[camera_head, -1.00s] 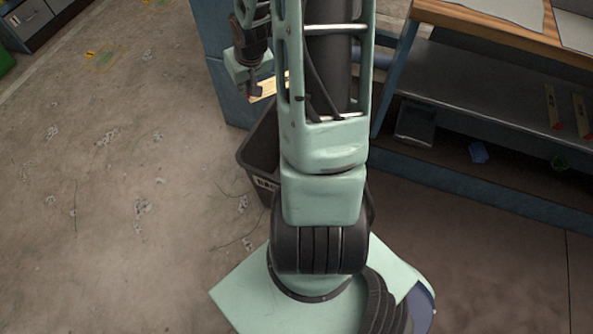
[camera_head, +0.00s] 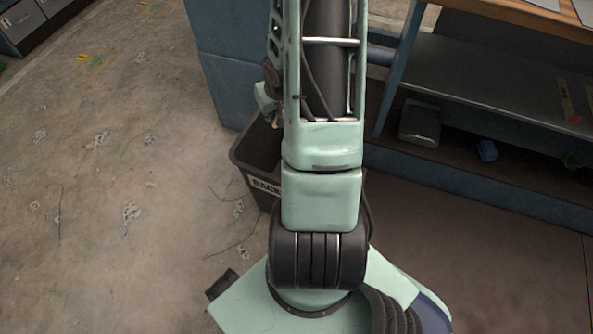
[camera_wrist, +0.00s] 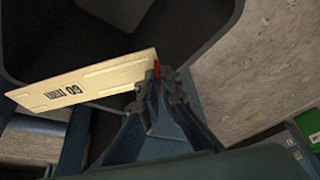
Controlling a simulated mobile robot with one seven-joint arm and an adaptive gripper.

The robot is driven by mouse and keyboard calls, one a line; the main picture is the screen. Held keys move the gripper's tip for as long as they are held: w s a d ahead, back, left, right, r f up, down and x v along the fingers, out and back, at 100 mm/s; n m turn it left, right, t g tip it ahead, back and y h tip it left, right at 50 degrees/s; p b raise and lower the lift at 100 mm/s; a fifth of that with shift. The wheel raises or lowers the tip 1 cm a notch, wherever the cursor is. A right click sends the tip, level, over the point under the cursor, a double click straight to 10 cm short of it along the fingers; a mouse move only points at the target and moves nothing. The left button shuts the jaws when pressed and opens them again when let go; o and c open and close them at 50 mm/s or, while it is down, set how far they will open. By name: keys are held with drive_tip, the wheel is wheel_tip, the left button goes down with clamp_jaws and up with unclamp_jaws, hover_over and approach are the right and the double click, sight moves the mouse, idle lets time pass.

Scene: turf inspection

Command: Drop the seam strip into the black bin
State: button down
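The seam strip (camera_wrist: 90,85) is a flat pale-tan piece with dark printing and a red end, seen in the wrist view. My gripper (camera_wrist: 160,88) is shut on its red end, and the strip sticks out to the left. Behind the strip is the dark opening of the black bin (camera_wrist: 215,45), with the strip's far end overlapping the bin's rim. In the head view the black bin (camera_head: 262,186), with a white label, stands on the floor, partly hidden by my arm.
A blue cabinet (camera_head: 220,75) stands right behind the bin. A workbench with a grey lower shelf (camera_head: 470,85) is on the right, with a grey container (camera_head: 420,122) and a small blue item (camera_head: 487,150) below. The floor (camera_head: 90,190) at left is mostly open.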

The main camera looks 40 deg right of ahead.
drive_tip(key=shift+f+b, duration=1.05)
drive_tip(key=shift+f, duration=0.45)
drive_tip(key=c, duration=2.1)
unclamp_jaws()
drive_tip(key=shift+r, duration=0.1)
drive_tip(key=shift+v, duration=6)
drive_tip(key=shift+s, duration=0.1)
